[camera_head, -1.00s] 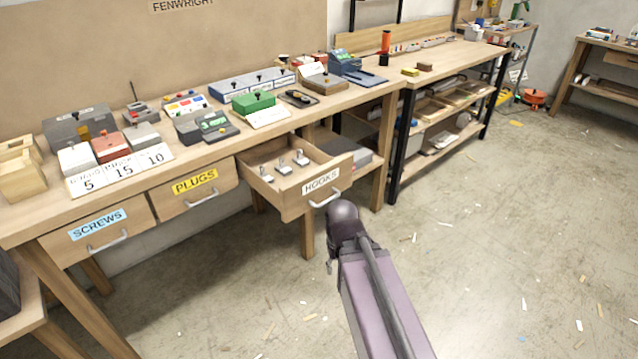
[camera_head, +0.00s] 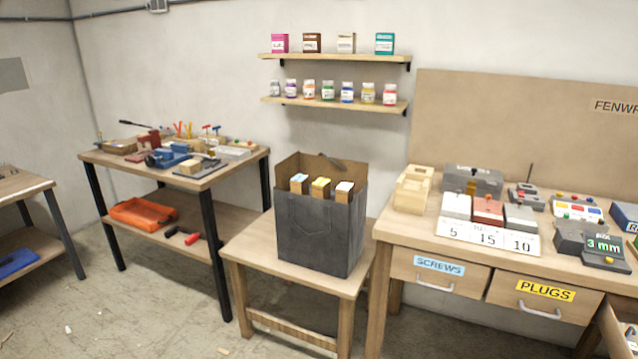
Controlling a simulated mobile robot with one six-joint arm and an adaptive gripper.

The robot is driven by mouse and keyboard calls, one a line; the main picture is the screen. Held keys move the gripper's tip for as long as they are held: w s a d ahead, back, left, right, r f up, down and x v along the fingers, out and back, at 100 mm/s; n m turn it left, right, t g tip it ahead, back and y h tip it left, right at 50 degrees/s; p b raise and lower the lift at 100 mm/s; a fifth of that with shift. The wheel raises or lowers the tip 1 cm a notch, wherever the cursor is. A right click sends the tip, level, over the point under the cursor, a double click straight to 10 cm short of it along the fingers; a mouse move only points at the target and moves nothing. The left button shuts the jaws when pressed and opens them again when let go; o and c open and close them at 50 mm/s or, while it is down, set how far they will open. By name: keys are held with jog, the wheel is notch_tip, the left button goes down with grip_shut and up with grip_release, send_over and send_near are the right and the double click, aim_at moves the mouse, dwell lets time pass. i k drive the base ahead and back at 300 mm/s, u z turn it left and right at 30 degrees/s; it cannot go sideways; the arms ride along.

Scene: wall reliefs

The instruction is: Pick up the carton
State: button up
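Two groups of carton-like boxes show, and I cannot tell which one the task means. On the upper wall shelf (camera_head: 335,58) stand a pink carton (camera_head: 280,43), a brown carton (camera_head: 312,42), a whitish carton (camera_head: 346,42) and a teal carton (camera_head: 384,43), spaced apart. My gripper is not in view.
Several small jars (camera_head: 347,92) line the lower shelf (camera_head: 335,102). The low table (camera_head: 250,255) stands between a tool bench (camera_head: 195,182) and a workbench (camera_head: 395,222) with closed drawers labelled SCREWS and PLUGS.

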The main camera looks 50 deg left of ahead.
aim_at(344, 190)
jog(key=z, duration=1)
jog(key=k, duration=0.1)
jog(key=u, duration=2.8)
jog(key=k, duration=0.15)
jog(key=u, duration=1.65)
jog(key=i, duration=0.55)
jog(key=z, duration=0.6)
jog(key=i, duration=0.55)
jog(key=z, duration=0.25)
